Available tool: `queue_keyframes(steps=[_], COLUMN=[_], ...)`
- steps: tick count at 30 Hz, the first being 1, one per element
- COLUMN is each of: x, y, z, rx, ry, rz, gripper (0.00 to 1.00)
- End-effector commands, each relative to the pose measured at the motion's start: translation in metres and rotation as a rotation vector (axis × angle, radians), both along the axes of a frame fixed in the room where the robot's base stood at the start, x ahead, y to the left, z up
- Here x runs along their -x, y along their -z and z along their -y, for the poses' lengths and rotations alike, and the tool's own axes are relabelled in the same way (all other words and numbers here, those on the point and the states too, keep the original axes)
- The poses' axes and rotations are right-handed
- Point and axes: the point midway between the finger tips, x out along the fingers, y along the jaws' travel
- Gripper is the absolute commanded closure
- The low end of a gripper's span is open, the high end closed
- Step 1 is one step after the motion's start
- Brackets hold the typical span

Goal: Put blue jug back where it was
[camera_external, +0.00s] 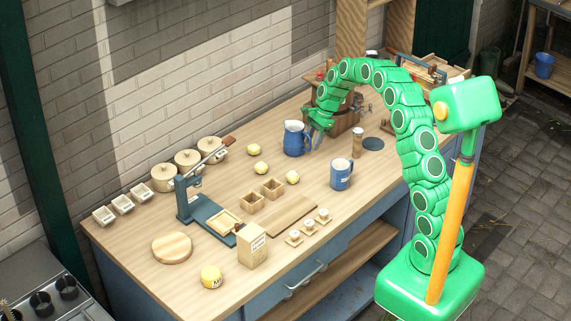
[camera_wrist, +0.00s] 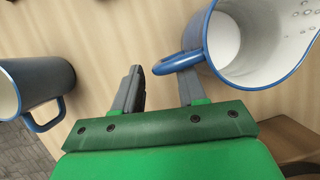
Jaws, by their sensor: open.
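The blue jug (camera_external: 296,141), with a spout and pale inside, stands upright on the wooden worktop towards its back. My gripper (camera_external: 319,122) is at the jug's right side, by its handle. In the wrist view the jug (camera_wrist: 262,45) is at upper right. Its blue handle (camera_wrist: 179,63) reaches in between my open fingertips (camera_wrist: 160,80), close to the right finger; I cannot tell whether they touch. Nothing is clamped.
A blue mug (camera_external: 341,176) stands in front of the jug; it is at left in the wrist view (camera_wrist: 40,80). A dark round mat (camera_external: 373,144) lies at right, beside a wooden shaker (camera_external: 357,142). A wooden machine (camera_external: 342,116) stands behind my gripper. Yellow balls (camera_external: 254,149) lie left.

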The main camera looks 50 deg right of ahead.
Motion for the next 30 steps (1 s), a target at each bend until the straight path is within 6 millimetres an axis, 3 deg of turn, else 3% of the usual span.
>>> queue_keyframes(steps=[15, 21, 30], x=[0.008, 0.010, 0.014], y=[-0.083, -0.098, -0.104], z=[0.034, 0.040, 0.036], rx=[0.002, 0.000, 0.003], ry=[0.001, -0.001, -0.021], rz=[0.005, 0.001, 0.004], gripper=[0.59, 0.59, 0.59])
